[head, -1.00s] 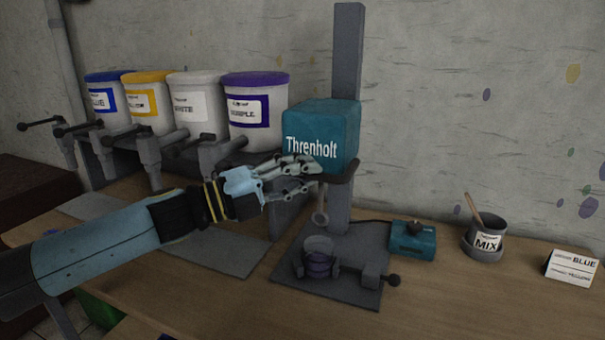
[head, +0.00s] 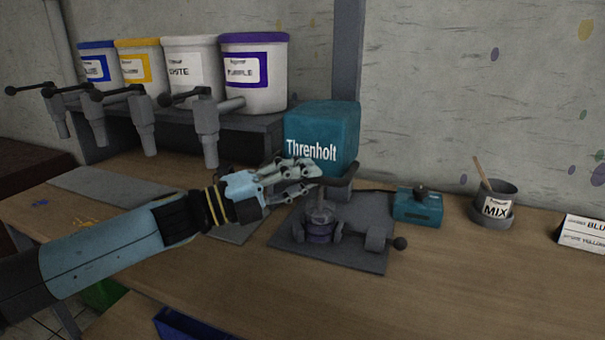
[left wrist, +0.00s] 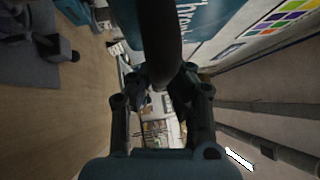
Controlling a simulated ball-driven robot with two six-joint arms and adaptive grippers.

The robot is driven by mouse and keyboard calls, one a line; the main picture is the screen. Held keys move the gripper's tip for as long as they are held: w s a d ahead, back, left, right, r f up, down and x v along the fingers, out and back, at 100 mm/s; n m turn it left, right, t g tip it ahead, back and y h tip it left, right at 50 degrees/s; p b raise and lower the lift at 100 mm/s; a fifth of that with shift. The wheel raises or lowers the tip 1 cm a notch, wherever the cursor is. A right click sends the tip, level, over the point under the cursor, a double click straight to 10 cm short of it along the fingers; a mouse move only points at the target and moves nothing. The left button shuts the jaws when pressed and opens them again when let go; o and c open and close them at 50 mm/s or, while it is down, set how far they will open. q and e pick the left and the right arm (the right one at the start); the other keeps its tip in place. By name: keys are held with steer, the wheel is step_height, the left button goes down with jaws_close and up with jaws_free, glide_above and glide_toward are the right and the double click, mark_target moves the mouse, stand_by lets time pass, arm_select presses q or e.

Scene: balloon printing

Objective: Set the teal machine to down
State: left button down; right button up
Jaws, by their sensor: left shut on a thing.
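The teal machine (head: 320,140), marked Threnholt, sits low on its dark upright column (head: 347,50), close above its grey base plate (head: 362,258). Its teal side also shows at the top of the left wrist view (left wrist: 215,18). My left gripper (head: 305,174) is shut on the machine's dark handle (head: 342,181), just below the front of the teal head. In the left wrist view the dark handle (left wrist: 160,40) runs down between the fingers. My right gripper is not in view.
Buckets with blue, yellow, white and purple (head: 254,75) rims stand on a dark shelf at left, with taps in front. A small teal box (head: 418,207), a MIX pot (head: 493,205) with a stick and a white card (head: 585,233) stand at right. The front of the table is clear.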

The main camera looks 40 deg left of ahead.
arm_select(q)
steer(key=shift+s+f, duration=0.15)
steer(key=shift+f, duration=0.35)
steer(key=c, duration=1.7)
jaws_free()
steer(key=o, duration=0.4)
steer(key=shift+r, duration=0.1)
steer(key=v, duration=1.2)
